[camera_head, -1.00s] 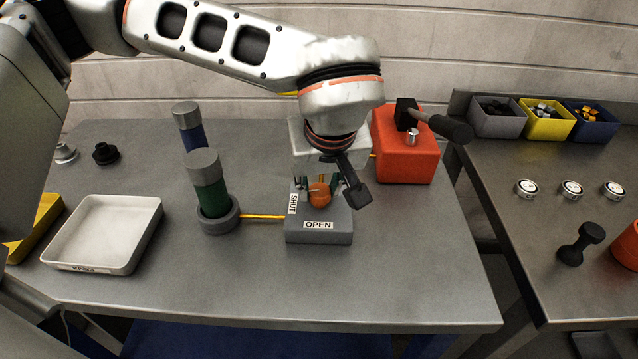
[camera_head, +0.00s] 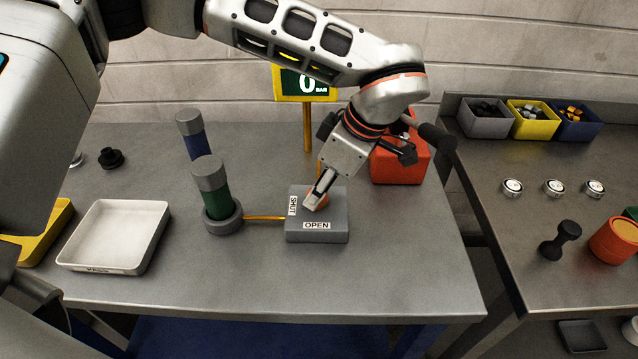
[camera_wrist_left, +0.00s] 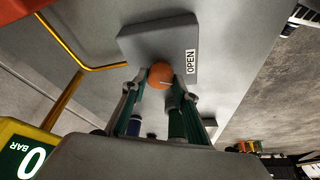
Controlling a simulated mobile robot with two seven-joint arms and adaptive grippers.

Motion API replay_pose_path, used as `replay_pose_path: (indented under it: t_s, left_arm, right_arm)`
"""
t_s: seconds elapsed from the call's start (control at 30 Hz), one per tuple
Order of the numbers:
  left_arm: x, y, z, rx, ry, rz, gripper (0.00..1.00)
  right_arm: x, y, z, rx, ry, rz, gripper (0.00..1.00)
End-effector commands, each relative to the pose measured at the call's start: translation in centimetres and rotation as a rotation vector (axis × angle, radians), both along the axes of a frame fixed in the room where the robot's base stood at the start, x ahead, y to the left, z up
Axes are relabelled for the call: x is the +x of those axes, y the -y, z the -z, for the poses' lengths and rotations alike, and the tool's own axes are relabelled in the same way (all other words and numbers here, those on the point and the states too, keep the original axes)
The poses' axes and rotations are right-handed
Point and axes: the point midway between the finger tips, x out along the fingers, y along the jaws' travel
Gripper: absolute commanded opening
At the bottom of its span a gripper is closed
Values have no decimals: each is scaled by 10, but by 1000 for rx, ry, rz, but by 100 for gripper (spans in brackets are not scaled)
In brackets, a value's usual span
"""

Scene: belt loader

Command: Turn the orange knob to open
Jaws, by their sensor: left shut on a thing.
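The orange knob (camera_head: 324,202) sits on top of a grey valve box (camera_head: 334,228) with a SHUT label on its left side and an OPEN label (camera_head: 317,225) at its front. My left gripper (camera_head: 313,203) comes down on the knob from the upper right and hides part of it. In the left wrist view the knob (camera_wrist_left: 160,73) sits between the two fingertips, which are shut on it. The knob's pointer direction is hard to tell. My right gripper is not in view.
A gauge (camera_head: 305,82) reading 0 BAR stands behind the box. A green cylinder (camera_head: 217,203) in a grey socket joins the box by a yellow pipe (camera_head: 264,218). A white tray (camera_head: 115,235) lies at left.

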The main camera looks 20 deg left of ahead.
Motion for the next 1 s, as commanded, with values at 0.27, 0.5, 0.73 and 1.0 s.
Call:
replay_pose_path:
  t_s: [0.27, 0.5, 0.73, 1.0]
  left_arm:
    - [1, 1, -1, 0, -1, -222, 7]
    - [2, 0, 0, 0, -3, -349, 7]
    - [2, 0, 1, -1, -3, -406, 7]
    - [2, 0, 1, 0, -3, -421, 7]
  right_arm:
    - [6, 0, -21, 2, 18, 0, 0]
    - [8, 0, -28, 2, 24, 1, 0]
    - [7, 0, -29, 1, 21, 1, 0]
    - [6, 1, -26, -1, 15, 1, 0]
